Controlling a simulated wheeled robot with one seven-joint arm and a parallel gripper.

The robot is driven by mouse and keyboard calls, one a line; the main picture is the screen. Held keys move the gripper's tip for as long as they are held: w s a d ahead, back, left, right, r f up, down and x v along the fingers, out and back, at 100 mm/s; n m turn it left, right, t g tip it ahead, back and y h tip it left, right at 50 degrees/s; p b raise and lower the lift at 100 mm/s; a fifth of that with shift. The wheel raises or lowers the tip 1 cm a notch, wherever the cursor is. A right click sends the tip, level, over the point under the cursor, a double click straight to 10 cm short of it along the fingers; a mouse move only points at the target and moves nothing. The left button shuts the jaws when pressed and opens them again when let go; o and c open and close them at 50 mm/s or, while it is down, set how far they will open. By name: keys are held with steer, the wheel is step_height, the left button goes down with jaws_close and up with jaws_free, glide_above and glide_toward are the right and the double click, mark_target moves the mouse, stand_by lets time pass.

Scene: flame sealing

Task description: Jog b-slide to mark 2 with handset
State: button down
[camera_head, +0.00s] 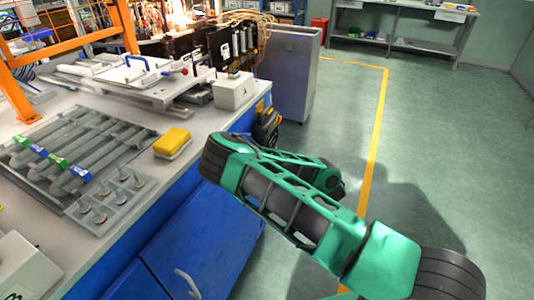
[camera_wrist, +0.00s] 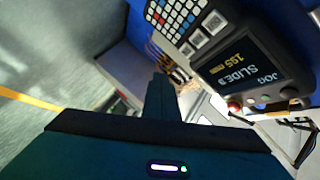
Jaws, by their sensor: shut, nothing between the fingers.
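The handset (camera_wrist: 245,62) is large in the upper right of the wrist view, tilted and nearly upside down. Its screen (camera_wrist: 240,70) reads JOG, SLIDE and what looks like B and 195 mm. Its keypad (camera_wrist: 178,18) has rows of blue and white keys and a red one. I cannot make out the b-slide or mark 2.
The bench (camera_head: 215,117) carries a yellow sponge-like block (camera_head: 172,142), a grey rack (camera_head: 75,160), a small tray (camera_head: 112,200) and a white box (camera_head: 233,90). A grey cabinet (camera_head: 292,75) stands beyond its end. Open floor (camera_head: 440,130) lies right, past the yellow line.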

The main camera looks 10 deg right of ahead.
stand_by(0.4)
steer(key=s+d+r+m+g+h, duration=0.2)
steer(key=d+g+h, duration=0.2)
steer(key=d, duration=0.5)
steer(key=s+d+r+n+g, duration=0.1)
steer(key=s+d+r+g, duration=0.4)
steer(key=s, duration=0.5)
steer(key=s+r+n+g, duration=0.1)
steer(key=s+r, duration=0.5)
steer(key=s, duration=0.6)
steer(key=s+a+r+n+g+y, duration=0.1)
steer(key=s+r+n+g, duration=0.1)
steer(key=s+r, duration=0.5)
steer(key=s+r+n+g, duration=0.1)
steer(key=s+r+g, duration=0.2)
steer(key=s, duration=1.3)
step_height(320, 180, up, 4)
steer(key=shift+s+a+f+y, duration=0.1)
steer(key=shift+s+a+y, duration=0.05)
steer(key=shift+s+y, duration=0.2)
steer(key=shift+a+n, duration=0.1)
steer(key=shift+n, duration=0.2)
